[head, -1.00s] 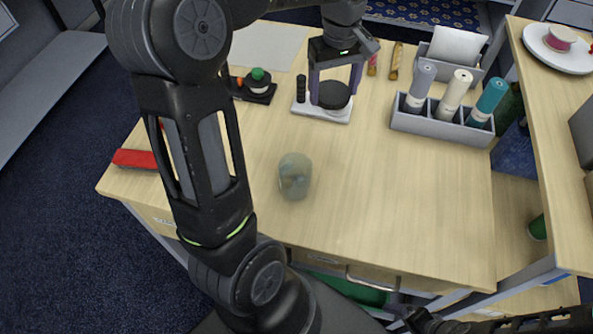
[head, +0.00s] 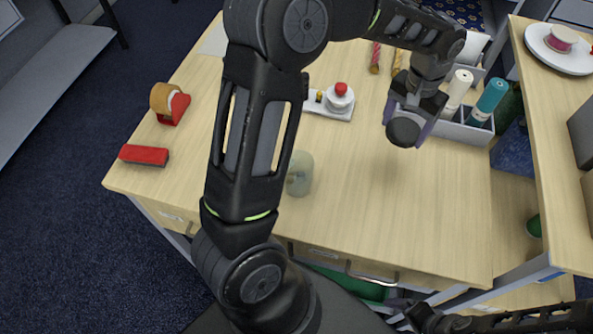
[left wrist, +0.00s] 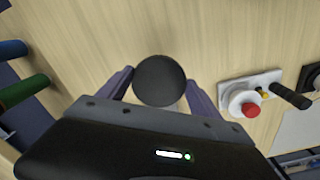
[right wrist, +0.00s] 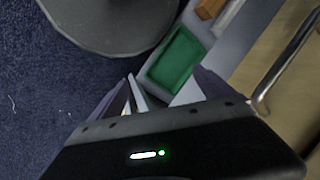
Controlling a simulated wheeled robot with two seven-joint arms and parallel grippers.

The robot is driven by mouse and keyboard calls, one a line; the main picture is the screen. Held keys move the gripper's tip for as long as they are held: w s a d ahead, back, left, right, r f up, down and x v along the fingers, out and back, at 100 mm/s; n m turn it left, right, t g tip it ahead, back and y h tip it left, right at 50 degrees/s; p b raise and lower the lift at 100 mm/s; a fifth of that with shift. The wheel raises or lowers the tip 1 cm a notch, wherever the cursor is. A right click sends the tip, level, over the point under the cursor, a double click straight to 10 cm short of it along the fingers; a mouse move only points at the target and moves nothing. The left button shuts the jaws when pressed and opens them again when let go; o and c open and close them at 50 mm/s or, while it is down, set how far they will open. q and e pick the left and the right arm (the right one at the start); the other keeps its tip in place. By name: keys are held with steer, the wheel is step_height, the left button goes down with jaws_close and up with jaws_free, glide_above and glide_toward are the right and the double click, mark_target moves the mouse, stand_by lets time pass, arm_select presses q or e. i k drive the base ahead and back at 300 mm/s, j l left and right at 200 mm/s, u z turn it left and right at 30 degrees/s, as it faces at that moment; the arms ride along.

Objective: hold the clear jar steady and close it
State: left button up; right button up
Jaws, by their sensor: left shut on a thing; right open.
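The clear jar (head: 299,173) stands upright on the table near its front, left of centre, partly behind my left arm. It looks pale, and its rim is hard to make out. My left gripper (head: 408,122) is shut on a round black lid (head: 403,133), held above the table to the right of the jar and apart from it. The lid also shows between the fingers in the left wrist view (left wrist: 160,80). My right gripper (right wrist: 165,88) is open and empty, low in front of the table.
A white device with a red knob (head: 340,97) stands behind the jar. A grey holder (head: 466,132) with bottles is at the back right. A red stapler-like block (head: 144,155) and a tape dispenser (head: 170,105) lie at the left. The table's front right is clear.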

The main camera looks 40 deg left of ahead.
mark_target(301, 161)
steer(key=k+l+u, duration=0.15)
steer(key=k+u, duration=0.45)
steer(key=k, duration=0.15)
steer(key=k+j+u, duration=0.35)
steer(key=k+j, duration=0.1)
